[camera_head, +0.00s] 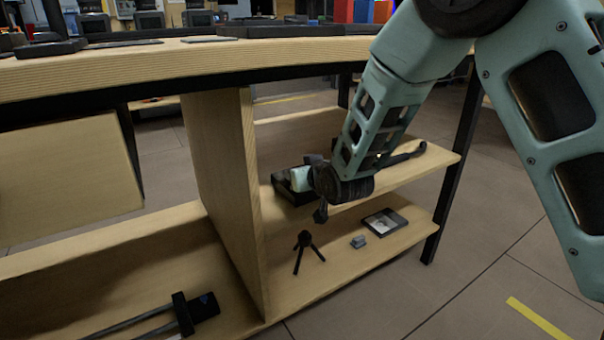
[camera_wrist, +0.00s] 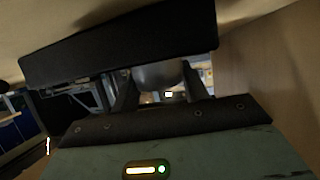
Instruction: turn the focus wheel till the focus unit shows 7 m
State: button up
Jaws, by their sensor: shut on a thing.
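In the wrist view, my gripper (camera_wrist: 158,82) has its two dark fingers on either side of a grey rounded part (camera_wrist: 160,74), which looks like the focus wheel. They are shut on it. A dark slab (camera_wrist: 115,45), perhaps the focus unit, spans the top of this view just above the fingers. In the head view, my gripper (camera_head: 320,211) is at the shelf bay, beside a black box (camera_head: 293,196) on the middle shelf. My wrist hides part of the box and the wheel. No distance reading is legible in either view.
The desk top (camera_head: 130,68) overhangs the bay, and an upright wooden panel (camera_head: 225,190) closes its left side. The lower shelf (camera_head: 345,263) holds a small tripod (camera_head: 304,243), a small grey block (camera_head: 358,241) and a framed picture (camera_head: 385,222). Floor at right is open.

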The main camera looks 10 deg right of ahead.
jog(key=m+h+p, duration=0.2)
jog(key=h, duration=0.1)
jog(key=shift+a+r, duration=0.1)
jog(key=shift+m+h+p, duration=0.5)
jog(key=shift+m+p, duration=0.2)
jog(key=o, duration=1)
